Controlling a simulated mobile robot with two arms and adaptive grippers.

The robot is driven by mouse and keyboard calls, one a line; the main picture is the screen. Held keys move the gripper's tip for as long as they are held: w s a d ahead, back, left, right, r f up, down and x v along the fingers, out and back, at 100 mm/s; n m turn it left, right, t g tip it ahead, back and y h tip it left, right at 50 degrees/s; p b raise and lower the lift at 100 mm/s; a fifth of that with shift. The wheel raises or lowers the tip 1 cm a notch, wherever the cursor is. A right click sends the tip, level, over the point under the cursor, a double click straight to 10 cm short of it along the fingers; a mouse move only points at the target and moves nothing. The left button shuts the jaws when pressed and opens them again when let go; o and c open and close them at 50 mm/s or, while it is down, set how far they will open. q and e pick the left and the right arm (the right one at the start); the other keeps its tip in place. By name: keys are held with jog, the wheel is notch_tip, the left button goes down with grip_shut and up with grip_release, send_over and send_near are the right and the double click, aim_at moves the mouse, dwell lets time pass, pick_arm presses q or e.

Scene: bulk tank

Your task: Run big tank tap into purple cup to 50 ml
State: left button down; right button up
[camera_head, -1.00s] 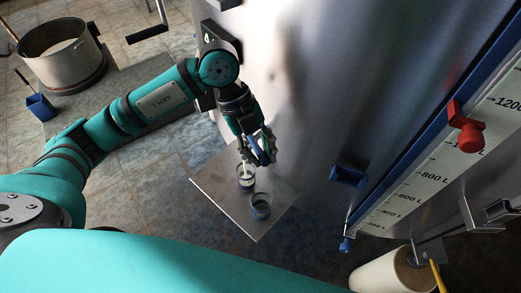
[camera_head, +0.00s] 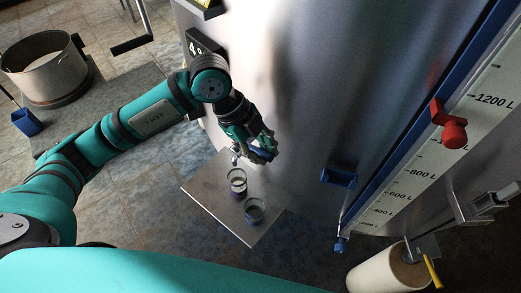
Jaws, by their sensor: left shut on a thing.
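The big tank (camera_head: 290,70) is a tall steel vessel with a scale. Its small tap (camera_head: 236,155) comes out low on the wall, beside my left gripper. My left gripper (camera_head: 262,152) is shut on the tap's blue handle, which the fingers mostly hide. The purple cup (camera_head: 237,188) stands upright on a small steel shelf (camera_head: 207,191), below the spout. It looks clear above and dark purple low down. I see no clear white stream between spout and cup. The liquid level and any marks are too small to read. My right gripper is not in view.
A second, darker cup (camera_head: 254,211) stands on the shelf close to the purple one. A blue bracket (camera_head: 339,176) and a red knob (camera_head: 453,134) sit by the scale. A white bucket (camera_head: 385,269) is at bottom right, a steel pot (camera_head: 45,68) at upper left.

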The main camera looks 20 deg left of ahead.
pick_arm(q)
jog(key=c, duration=1.2)
grip_release()
jog(key=shift+w, duration=0.15)
jog(key=shift+o, duration=0.2)
jog(key=shift+r, duration=0.1)
jog(key=v, duration=1.2)
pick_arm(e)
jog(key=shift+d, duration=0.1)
